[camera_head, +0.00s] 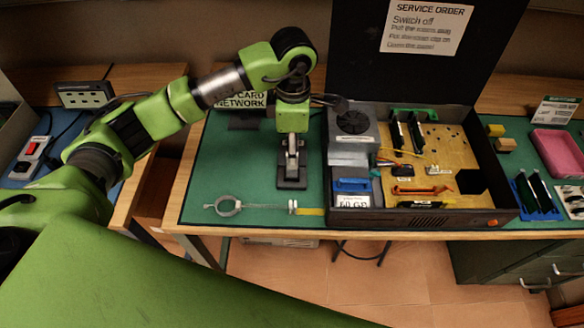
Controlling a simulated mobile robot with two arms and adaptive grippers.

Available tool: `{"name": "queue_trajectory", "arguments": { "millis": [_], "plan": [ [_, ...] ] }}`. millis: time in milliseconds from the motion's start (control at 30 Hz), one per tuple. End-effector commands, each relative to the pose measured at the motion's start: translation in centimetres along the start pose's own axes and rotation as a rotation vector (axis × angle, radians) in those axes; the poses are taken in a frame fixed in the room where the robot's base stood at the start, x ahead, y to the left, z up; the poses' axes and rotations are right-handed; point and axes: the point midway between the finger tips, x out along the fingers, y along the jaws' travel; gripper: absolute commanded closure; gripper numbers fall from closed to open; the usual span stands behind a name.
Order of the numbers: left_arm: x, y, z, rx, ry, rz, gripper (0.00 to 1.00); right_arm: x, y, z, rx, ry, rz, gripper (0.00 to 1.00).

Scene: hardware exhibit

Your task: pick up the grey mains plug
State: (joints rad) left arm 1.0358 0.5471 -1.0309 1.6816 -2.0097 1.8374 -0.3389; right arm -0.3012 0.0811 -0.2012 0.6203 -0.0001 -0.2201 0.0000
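I cannot clearly make out a grey mains plug. A light power strip (34,150) with a red switch lies on the blue mat at the far left, and small dark and grey shapes on its near end are too small to identify. My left arm comes in from the left and reaches over the green mat. My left gripper (291,180) points down beside the open black computer case (400,219), far to the right of the strip. Its finger gap is not clear, and I see nothing held in it. My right gripper is out of view.
A grey socket box (85,95) stands behind the strip, with dark cable nearby. A wrist strap (229,206) lies along the front of the green mat (226,160). A gap separates the left table from the middle one. A pink tray (558,153) is at right.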

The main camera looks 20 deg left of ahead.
Motion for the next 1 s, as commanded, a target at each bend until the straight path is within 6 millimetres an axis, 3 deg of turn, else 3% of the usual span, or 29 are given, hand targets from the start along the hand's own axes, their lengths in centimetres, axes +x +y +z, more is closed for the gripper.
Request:
{"name": "queue_trajectory", "arguments": {
  "millis": [267, 500, 800, 833, 933, 1000],
  "plan": [
    [2.1, 0.0, -0.1, 0.000, -0.001, -0.004, 0.65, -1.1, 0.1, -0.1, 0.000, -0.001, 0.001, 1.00],
    [5.6, 0.4, -0.2, 0.001, -0.001, -0.004, 0.65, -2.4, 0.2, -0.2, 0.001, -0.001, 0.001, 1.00],
    [6.4, 0.5, -0.2, 0.002, -0.002, 0.000, 0.65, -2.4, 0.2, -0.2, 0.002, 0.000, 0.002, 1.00],
    [6.4, 0.5, -0.2, 0.002, -0.002, 0.000, 0.68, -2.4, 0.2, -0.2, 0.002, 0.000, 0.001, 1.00],
    [6.4, 0.5, -0.2, 0.001, -0.002, 0.000, 0.94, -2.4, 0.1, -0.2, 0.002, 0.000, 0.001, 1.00],
    [6.4, 0.5, -0.2, 0.001, -0.002, 0.000, 0.97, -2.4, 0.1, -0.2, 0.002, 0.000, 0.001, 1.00]
  ]
}}
